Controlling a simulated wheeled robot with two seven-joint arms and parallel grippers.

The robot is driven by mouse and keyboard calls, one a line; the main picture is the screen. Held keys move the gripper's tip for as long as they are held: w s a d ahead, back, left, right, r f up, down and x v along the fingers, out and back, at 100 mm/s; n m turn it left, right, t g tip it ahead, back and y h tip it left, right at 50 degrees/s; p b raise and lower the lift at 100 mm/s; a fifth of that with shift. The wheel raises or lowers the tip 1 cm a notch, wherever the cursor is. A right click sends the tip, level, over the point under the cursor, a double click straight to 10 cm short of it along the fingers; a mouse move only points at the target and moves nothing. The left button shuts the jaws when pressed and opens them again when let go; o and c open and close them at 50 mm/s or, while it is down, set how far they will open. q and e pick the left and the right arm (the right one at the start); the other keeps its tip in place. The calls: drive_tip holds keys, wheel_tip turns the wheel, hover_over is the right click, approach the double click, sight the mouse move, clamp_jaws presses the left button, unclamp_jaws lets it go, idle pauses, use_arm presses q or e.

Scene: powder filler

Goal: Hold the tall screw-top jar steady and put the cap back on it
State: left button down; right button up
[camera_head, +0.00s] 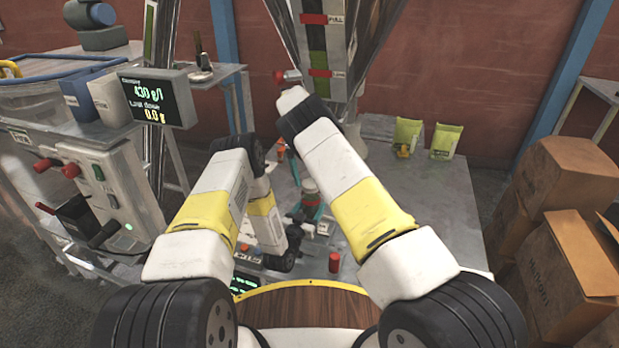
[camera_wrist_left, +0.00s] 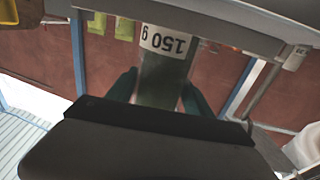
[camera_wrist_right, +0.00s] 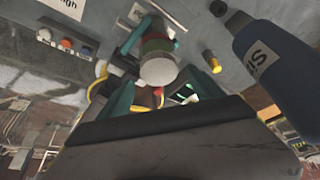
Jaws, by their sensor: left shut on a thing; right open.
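The tall jar (camera_head: 310,196) stands upright on the bench in the head view, with a red band around it. In the right wrist view the jar (camera_wrist_right: 155,48) shows green and red bands, and a pale round top (camera_wrist_right: 158,72) faces the camera. I cannot tell whether this top is the cap or the jar's mouth. My left gripper (camera_head: 308,215) is shut on the jar's side; the left wrist view shows a "150 g" label (camera_wrist_left: 165,42) between its teal fingers. My right gripper (camera_wrist_right: 162,78) is open above the jar, its fingers apart on either side of the top.
A button panel (camera_wrist_right: 65,40) lies near the jar. A red cylinder (camera_head: 334,262) stands toward the front of the bench. The filler hopper (camera_head: 330,45) rises behind the arms. Two green bags (camera_head: 445,141) stand at the back right, where the bench (camera_head: 425,205) is mostly clear.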

drive_tip(key=shift+r, duration=1.55)
drive_tip(key=shift+c, duration=0.5)
